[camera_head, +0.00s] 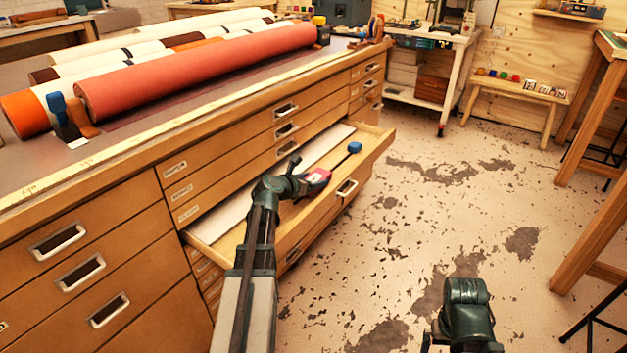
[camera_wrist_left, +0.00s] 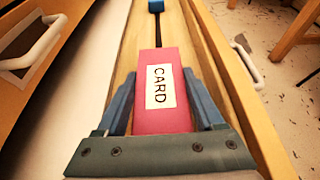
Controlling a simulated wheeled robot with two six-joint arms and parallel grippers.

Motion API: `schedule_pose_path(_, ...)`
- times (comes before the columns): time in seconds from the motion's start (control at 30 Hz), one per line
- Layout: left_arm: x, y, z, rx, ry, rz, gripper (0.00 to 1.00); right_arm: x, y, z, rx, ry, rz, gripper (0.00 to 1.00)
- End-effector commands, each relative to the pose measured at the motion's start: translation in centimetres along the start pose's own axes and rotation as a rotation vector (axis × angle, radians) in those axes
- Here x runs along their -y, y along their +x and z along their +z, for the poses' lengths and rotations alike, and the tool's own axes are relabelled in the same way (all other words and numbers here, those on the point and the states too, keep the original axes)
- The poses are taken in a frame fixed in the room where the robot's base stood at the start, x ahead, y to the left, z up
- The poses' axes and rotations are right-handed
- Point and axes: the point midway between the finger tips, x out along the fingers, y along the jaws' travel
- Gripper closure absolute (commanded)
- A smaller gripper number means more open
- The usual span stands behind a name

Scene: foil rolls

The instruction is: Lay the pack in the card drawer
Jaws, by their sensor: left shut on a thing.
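The pack is a pink-red block with a white CARD label (camera_wrist_left: 160,85), and it also shows in the head view (camera_head: 318,177). My left gripper (camera_wrist_left: 165,100) is shut on the pack, one blue-grey finger along each side. The card drawer (camera_head: 360,165) is pulled out of the wooden cabinet and holds a pale flat sheet (camera_head: 240,205). The pack is over the bare wood strip between sheet and drawer front. I cannot tell whether it touches the drawer floor. Of my right arm only a dark joint shows at the bottom; its gripper is out of view.
A blue-ended black rod (camera_head: 354,147) lies in the drawer beyond the pack. Large rolls, one red (camera_head: 200,70), lie on the cabinet top. A bench (camera_head: 520,90) and shelf stand behind. The stained floor (camera_head: 420,210) right of the drawer is clear.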

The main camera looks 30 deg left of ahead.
Motion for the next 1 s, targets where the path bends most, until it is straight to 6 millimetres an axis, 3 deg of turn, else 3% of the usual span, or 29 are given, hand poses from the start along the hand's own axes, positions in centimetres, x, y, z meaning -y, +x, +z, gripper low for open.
schedule_pose_path(0.4,0.0,0.3,-0.8,0.000,0.000,0.000,0.94,0.1,0.9,-0.1,0.000,0.000,0.000,0.00)
schedule_pose_path(0.43,0.0,0.3,-0.7,0.000,0.000,0.000,0.25,0.1,0.8,-0.1,0.000,0.000,0.000,0.00)
schedule_pose_path(0.57,0.0,0.3,-0.7,0.000,0.000,0.000,0.02,0.1,0.8,0.0,0.000,0.000,0.000,0.00)
schedule_pose_path(0.83,0.0,0.2,-0.7,0.000,0.000,0.000,0.00,0.1,0.7,-0.1,-0.001,-0.003,-0.002,0.00)
schedule_pose_path(1.0,0.1,-1.8,-0.5,0.000,-0.001,0.002,0.00,0.0,-0.2,0.0,0.000,-0.001,-0.001,0.00)
